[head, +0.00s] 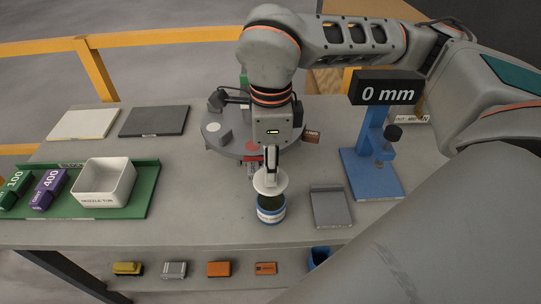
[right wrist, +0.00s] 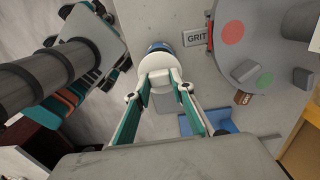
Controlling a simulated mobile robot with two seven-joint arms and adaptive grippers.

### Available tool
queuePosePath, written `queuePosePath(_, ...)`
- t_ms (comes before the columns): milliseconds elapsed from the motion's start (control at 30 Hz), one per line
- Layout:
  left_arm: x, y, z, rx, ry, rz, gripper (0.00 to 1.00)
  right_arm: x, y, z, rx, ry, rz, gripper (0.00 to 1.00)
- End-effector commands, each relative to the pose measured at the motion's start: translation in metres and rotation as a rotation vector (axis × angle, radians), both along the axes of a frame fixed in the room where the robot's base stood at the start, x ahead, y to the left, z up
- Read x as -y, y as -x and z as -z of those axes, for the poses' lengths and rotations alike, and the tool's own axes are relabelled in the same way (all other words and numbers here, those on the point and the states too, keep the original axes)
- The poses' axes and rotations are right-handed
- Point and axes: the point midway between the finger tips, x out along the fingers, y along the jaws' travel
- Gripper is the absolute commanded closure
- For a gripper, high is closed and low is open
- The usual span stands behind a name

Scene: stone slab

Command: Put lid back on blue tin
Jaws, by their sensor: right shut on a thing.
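The blue tin (head: 271,215) stands upright near the front edge of the stone slab, with a blue and white label and a dark open mouth. My right gripper (head: 271,170) is shut on the white round lid (head: 269,184) and holds it above the tin. The tin's dark mouth shows below the lid, so the two look apart there. In the right wrist view, the fingers (right wrist: 162,84) grip the lid's raised middle, and the lid (right wrist: 158,66) hides most of the tin (right wrist: 157,46). My left gripper is not in view.
A grey plate (head: 331,207) and a blue stand (head: 370,170) with a "0 mm" display are to the right. A round grey turntable (head: 222,137) is behind. A green tray (head: 140,201) with a white tub (head: 104,182) is to the left. The slab between tray and tin is clear.

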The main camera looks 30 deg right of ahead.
Motion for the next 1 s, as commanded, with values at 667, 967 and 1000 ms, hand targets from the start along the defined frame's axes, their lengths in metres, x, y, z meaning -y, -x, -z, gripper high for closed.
queuePosePath(667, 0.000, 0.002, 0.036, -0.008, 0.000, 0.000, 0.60, 0.000, -0.001, 0.054, 0.000, 0.000, 0.005, 0.92)
queuePosePath(967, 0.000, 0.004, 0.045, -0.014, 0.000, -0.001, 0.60, 0.000, 0.000, 0.062, 0.000, 0.000, 0.005, 0.92)
queuePosePath(1000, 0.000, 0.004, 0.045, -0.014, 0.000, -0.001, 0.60, 0.000, 0.000, 0.062, 0.000, 0.000, 0.005, 0.92)
